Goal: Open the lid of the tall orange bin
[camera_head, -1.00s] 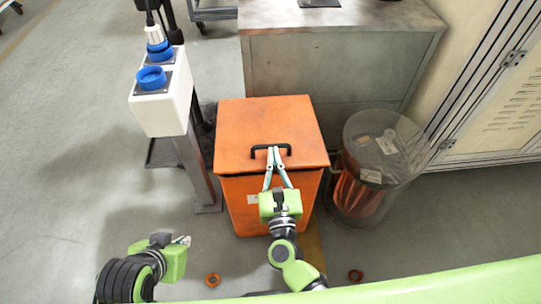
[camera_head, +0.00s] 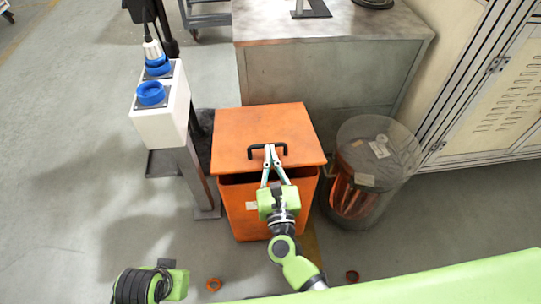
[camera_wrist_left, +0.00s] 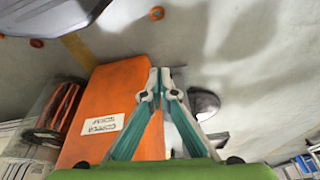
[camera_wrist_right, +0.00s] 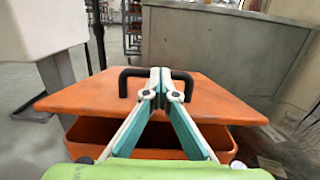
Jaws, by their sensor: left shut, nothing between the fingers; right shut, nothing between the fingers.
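The tall orange bin (camera_head: 258,212) stands on the floor in front of a grey cabinet. Its orange lid (camera_head: 255,124) is raised at the front, with a dark gap below the front edge. The black handle (camera_head: 267,150) sits near that front edge. My right gripper (camera_head: 268,150) is shut, its tips at the handle; in the right wrist view the tips (camera_wrist_right: 160,72) overlap the handle (camera_wrist_right: 158,74). Whether they touch it I cannot tell. My left gripper's fingers are hidden in the head view; in the left wrist view the left gripper (camera_wrist_left: 160,72) is shut and empty, apart from the bin (camera_wrist_left: 115,105).
A clear cylinder bin (camera_head: 368,170) with copper scrap stands right of the orange bin. A white post box (camera_head: 163,105) with blue sockets stands left. A grey cabinet (camera_head: 320,75) is behind. Small orange rings (camera_head: 214,284) lie on the floor. The left floor is clear.

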